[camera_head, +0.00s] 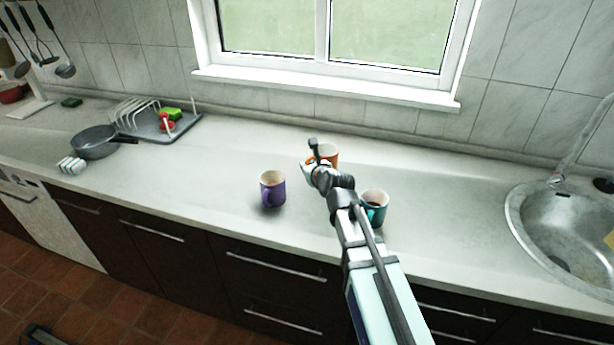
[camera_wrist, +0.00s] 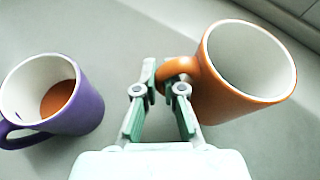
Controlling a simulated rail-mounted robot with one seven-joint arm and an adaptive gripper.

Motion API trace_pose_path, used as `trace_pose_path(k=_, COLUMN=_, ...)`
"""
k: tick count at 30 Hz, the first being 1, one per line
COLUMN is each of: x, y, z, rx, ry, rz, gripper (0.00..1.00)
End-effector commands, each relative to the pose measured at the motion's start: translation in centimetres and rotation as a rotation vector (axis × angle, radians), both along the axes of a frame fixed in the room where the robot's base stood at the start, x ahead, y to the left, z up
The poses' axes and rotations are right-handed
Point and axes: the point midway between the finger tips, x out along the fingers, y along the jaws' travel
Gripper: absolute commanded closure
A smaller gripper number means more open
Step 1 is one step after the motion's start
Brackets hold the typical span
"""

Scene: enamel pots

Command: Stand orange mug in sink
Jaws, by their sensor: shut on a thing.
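The orange mug (camera_head: 328,151) stands on the counter behind my gripper in the head view, partly hidden by it. In the wrist view the orange mug (camera_wrist: 222,88) is at the upper right, with a pale, empty-looking inside. My gripper (camera_wrist: 162,80) is shut on the mug's handle, which lies between its fingertips. In the head view my gripper (camera_head: 310,163) is at the mug's left side. The metal sink (camera_head: 522,210) is set into the counter at the far right.
A purple mug (camera_head: 272,190) with brown contents stands left of my gripper. A teal mug (camera_head: 375,208) stands just right of my arm. A grey pan (camera_head: 93,142) and dish rack (camera_head: 135,115) are at the left. A faucet (camera_head: 580,150) rises behind the sink.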

Motion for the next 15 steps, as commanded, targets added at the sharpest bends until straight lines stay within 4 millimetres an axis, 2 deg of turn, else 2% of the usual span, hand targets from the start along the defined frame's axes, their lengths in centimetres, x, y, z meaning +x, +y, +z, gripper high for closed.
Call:
trace_pose_path(k=5, x=0.0, y=0.0, z=-0.8, rx=-0.001, ry=-0.002, rz=-0.001, gripper=1.00)
trace_pose_path(k=12, x=0.0, y=0.0, z=-3.7, rx=-0.001, ry=-0.001, rz=-0.001, gripper=1.00)
trace_pose_path(k=15, x=0.0, y=0.0, z=-4.0, rx=0.001, ry=-0.002, rz=-0.001, gripper=1.00)
